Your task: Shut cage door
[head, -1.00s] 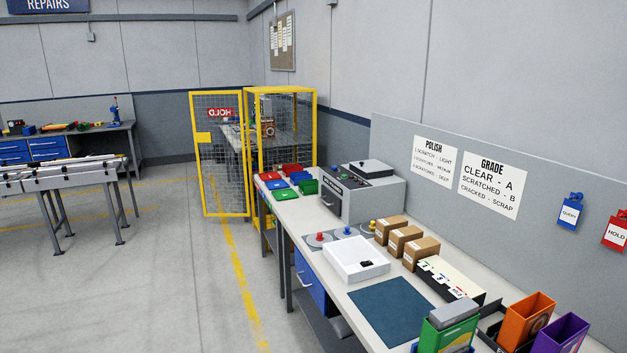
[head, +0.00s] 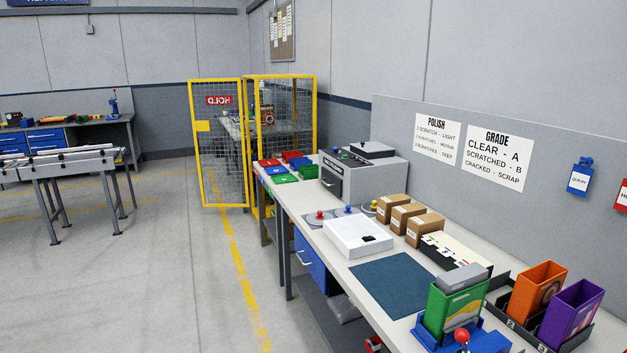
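The cage (head: 283,76) is a yellow-framed mesh enclosure at the far end of the workbench, against the back wall. Its mesh door (head: 204,164) stands open, swung out to the left of the cage. The door carries a red HOLD sign (head: 219,100) that reads mirrored, and a yellow latch plate (head: 203,126) on its left edge. Behind the mesh there is a grey table with items on it, partly hidden. Neither of my grippers shows in the head view.
The long workbench (head: 392,284) runs along the right, with boxes, coloured trays, a grey machine (head: 361,173) and bins. A roller conveyor (head: 60,167) stands at left. The floor between, with a worn yellow line (head: 235,263), is clear.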

